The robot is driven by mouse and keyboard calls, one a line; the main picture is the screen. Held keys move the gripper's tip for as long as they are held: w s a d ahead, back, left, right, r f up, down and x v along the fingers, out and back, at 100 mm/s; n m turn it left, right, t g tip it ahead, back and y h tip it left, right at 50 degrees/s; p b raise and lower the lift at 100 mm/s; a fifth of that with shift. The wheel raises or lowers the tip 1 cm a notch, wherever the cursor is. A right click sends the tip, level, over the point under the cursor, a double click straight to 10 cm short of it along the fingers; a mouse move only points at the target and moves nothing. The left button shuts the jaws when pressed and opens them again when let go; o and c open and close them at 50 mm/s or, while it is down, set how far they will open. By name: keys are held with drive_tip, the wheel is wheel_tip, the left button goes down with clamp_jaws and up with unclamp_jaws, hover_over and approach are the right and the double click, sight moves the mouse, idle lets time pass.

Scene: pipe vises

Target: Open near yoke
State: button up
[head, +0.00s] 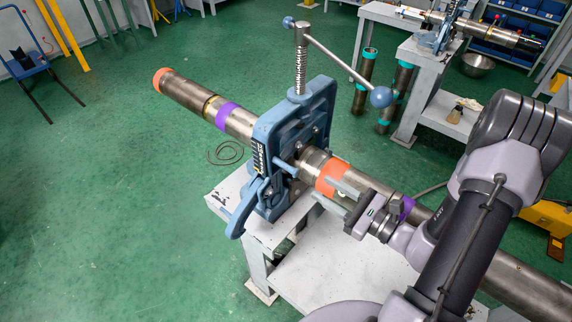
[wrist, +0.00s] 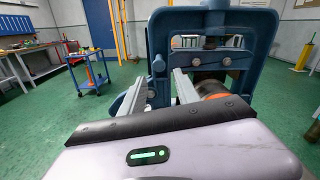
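The near yoke is a blue vise frame (head: 316,107) standing upright around a long steel pipe (head: 236,121). Its screw (head: 300,70) rises from the top, with a slanting handle ending in a blue ball (head: 381,97). A blue lever (head: 244,211) hangs at its lower left side. The frame also fills the upper middle of the wrist view (wrist: 261,42). My gripper (head: 325,188) is at the near side of the vise, beside the pipe's orange band (head: 331,178). In the wrist view its two fingers (wrist: 160,76) are apart, with a blue upright part beyond them. I cannot tell whether they touch it.
The vise stands on a white bench (head: 345,268). A second bench (head: 428,105) with another vise and pipe is at the back right. Teal-banded pipes (head: 366,80) stand near it. A blue cart (wrist: 90,76) is at the left in the wrist view. Green floor at left is mostly clear.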

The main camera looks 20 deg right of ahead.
sight(274, 159)
drive_tip(key=b+x, duration=0.1)
drive_tip(key=x, duration=1.2)
drive_tip(key=shift+w+a, duration=0.2)
drive_tip(key=shift+a, duration=0.1)
drive_tip(key=shift+c, duration=0.2)
clamp_jaws()
idle(0.4)
